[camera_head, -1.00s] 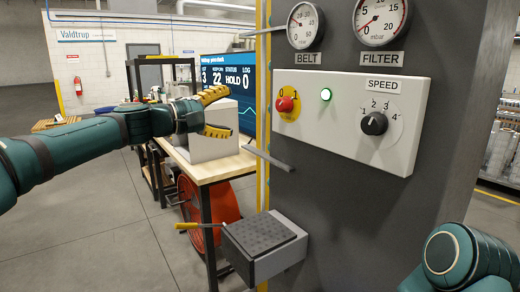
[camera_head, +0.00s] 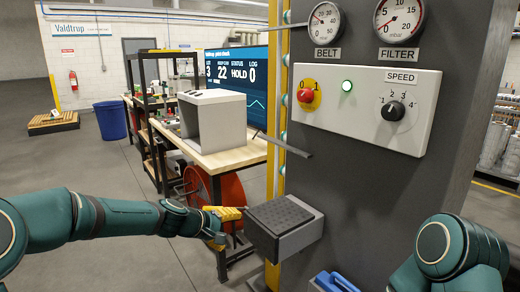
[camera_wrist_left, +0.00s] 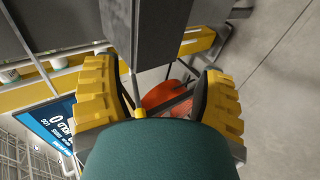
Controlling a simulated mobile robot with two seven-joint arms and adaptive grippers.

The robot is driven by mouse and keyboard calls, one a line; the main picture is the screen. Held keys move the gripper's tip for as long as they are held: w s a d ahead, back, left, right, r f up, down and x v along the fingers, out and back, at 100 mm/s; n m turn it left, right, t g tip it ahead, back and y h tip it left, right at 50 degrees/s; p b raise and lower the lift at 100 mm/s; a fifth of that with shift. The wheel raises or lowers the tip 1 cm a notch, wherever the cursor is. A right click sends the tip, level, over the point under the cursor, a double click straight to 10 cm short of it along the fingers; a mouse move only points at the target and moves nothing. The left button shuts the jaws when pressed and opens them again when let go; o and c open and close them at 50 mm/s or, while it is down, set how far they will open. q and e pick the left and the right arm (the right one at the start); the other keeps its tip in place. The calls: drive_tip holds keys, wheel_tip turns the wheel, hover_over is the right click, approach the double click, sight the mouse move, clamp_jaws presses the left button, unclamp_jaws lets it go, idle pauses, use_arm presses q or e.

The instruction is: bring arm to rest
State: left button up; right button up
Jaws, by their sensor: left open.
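My left gripper (camera_head: 224,226) is low in the head view, just left of a grey box with a black textured top (camera_head: 284,224) mounted on the machine column. Its yellow fingers are open. In the left wrist view the fingers stand on both sides of a thin grey lever with a yellow knob (camera_wrist_left: 139,112). The lever runs out from the grey box (camera_wrist_left: 147,30). I cannot tell whether the fingers touch it. In the head view the gripper hides the lever's handle. My right arm shows only at the lower right; its gripper is out of view.
The control panel (camera_head: 362,118) has a red knob, a lit green lamp and a speed dial. A wooden workbench (camera_head: 228,156) holds a grey open box (camera_head: 211,122). A red reel (camera_head: 223,188) sits below it. A blue object (camera_head: 332,282) is at the bottom edge.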

use_arm(q)
drive_tip(key=s+f+m+g+y, duration=0.1)
drive_tip(key=s+f+g, duration=0.1)
drive_tip(key=s+f, duration=0.65)
drive_tip(key=s+f+m+g+y, duration=0.15)
drive_tip(key=s+f, duration=0.25)
drive_tip(key=f, duration=0.9)
drive_tip(key=s+f+m+g, duration=0.1)
drive_tip(key=s+f, duration=0.3)
drive_tip(key=s, duration=0.4)
drive_tip(key=s+a+f+m+g+y, duration=0.1)
drive_tip(key=s+f+m, duration=0.1)
drive_tip(key=s+f, duration=0.3)
drive_tip(key=s, duration=0.4)
drive_tip(key=shift+s+m, duration=0.25)
drive_tip(key=shift+m, duration=0.1)
